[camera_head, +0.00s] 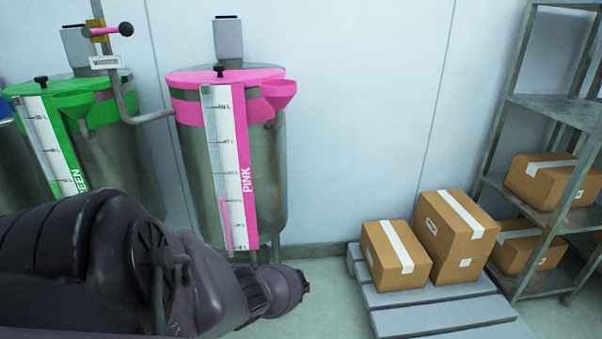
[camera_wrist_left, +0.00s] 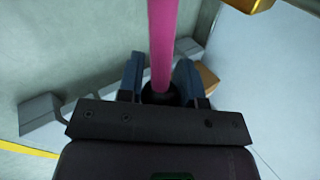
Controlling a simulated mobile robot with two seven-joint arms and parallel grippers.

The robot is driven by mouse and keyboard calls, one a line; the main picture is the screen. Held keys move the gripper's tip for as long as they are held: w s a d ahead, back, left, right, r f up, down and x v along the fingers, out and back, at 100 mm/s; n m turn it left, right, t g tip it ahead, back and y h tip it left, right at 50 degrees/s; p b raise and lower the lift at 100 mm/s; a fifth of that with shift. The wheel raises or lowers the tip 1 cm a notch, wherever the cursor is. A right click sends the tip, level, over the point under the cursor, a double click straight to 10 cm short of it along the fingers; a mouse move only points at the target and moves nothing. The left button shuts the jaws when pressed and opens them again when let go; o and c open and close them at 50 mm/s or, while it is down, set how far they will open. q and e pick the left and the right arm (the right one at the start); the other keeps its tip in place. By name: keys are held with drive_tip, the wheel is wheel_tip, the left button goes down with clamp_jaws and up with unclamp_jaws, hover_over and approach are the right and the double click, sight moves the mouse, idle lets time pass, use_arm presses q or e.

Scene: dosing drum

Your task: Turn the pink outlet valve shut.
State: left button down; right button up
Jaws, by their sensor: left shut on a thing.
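In the left wrist view a pink lever (camera_wrist_left: 163,35) runs down from the top edge and ends in a dark knob (camera_wrist_left: 158,95). My left gripper (camera_wrist_left: 160,80) is shut on the lever at its knob end, one finger on each side. A brass-coloured valve part (camera_wrist_left: 248,4) shows at the top right of that view. In the head view the pink drum (camera_head: 262,165) stands in the middle with its pink scale. My dark left arm covers the area at its lower left; the left gripper and the held lever cannot be seen there. My right gripper is in neither view.
Another pink lever with a black knob (camera_head: 126,29) sits on the upper pipe, clear of my arm. A green drum (camera_head: 110,150) stands to the left. A grey pallet (camera_head: 435,292) with cardboard boxes (camera_head: 395,255) and a metal shelf (camera_head: 545,110) are to the right.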

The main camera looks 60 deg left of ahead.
use_arm(q)
drive_tip(key=shift+s+f+g, duration=0.1)
drive_tip(key=shift+f+g, duration=0.2)
drive_tip(key=shift+f, duration=0.05)
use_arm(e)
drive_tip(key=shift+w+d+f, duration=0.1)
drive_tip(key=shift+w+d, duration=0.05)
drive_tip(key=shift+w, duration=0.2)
use_arm(q)
drive_tip(key=c, duration=0.8)
unclamp_jaws()
